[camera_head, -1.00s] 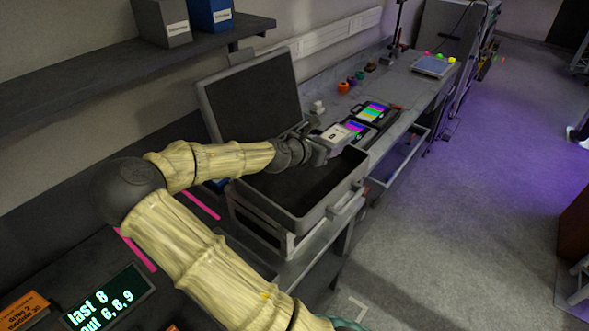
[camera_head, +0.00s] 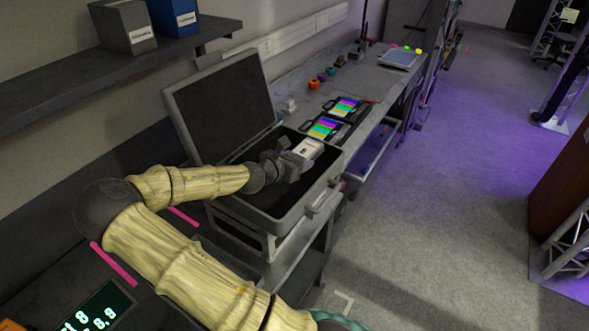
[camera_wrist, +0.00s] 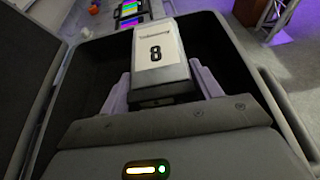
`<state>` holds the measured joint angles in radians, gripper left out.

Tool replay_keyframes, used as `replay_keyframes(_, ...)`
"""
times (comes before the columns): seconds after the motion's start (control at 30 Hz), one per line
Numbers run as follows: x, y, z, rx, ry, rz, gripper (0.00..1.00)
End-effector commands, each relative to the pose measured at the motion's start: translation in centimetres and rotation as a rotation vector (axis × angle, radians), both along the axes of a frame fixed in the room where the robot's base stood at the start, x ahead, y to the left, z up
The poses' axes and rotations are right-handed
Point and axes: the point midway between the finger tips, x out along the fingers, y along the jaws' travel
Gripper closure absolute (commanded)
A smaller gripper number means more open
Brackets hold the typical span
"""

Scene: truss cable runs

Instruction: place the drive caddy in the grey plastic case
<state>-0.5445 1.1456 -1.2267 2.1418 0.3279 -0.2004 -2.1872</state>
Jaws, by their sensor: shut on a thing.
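My arm covers part of the case's left side.
Two devices with colour-bar screens (camera_head: 324,127) lie on the bench beyond the case. A shelf (camera_head: 90,75) with two binders hangs at upper left. Open floor lies right.

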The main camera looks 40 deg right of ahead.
Motion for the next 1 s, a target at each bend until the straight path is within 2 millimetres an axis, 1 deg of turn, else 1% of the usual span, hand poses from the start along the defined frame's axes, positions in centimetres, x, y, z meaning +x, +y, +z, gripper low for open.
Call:
replay_keyframes(0.27,0.1,0.0,-0.1,-0.001,-0.001,0.002,0.75)
replay_keyframes(0.37,0.0,0.0,-1.2,-0.002,0.003,0.000,0.75)
replay_keyframes(0.5,0.0,0.0,-3.1,-0.002,0.002,0.001,0.75)
replay_keyframes(0.57,0.0,0.0,-3.5,-0.002,0.001,0.002,0.75)
replay_keyframes(0.93,0.0,0.0,-4.0,-0.002,0.000,0.002,0.75)
replay_keyframes(0.97,0.0,0.1,-4.0,-0.001,0.000,0.001,0.31)
replay_keyframes(1.0,0.0,0.1,-3.9,0.000,0.001,0.001,0.23)
